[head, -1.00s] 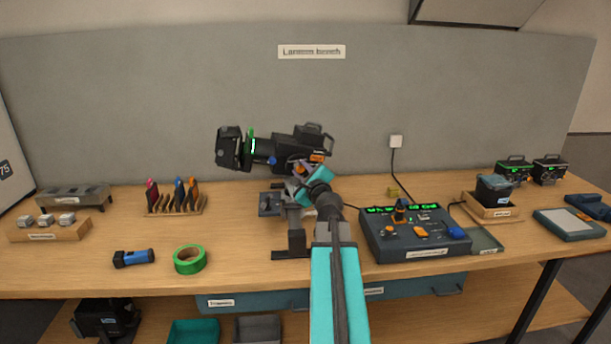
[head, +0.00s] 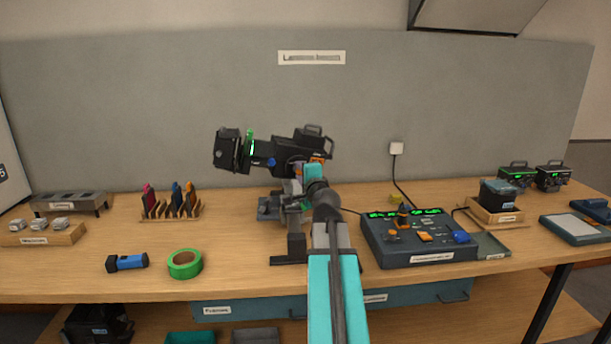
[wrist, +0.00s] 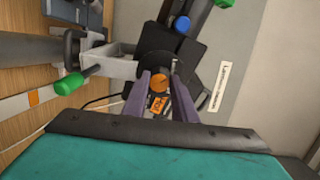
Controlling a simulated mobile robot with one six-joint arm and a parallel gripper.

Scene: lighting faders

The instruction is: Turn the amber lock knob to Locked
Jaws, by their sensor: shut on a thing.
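The amber lock knob (wrist: 158,82) shows in the wrist view as a round orange face between the two purple fingers of my gripper (wrist: 160,92). The fingers are shut on it, one on each side. Beside the knob is an orange label (wrist: 159,103) whose wording I cannot read. In the head view the black lantern (head: 268,152) stands on its grey stand, and my gripper (head: 300,170) is at the lantern's near side. There the wrist hides most of the knob, and I cannot tell its setting.
The fader console (head: 385,248) stands right of my arm. A green tape roll (head: 185,264) and a blue torch (head: 127,262) lie to the left. The bench front is clear between tape and arm.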

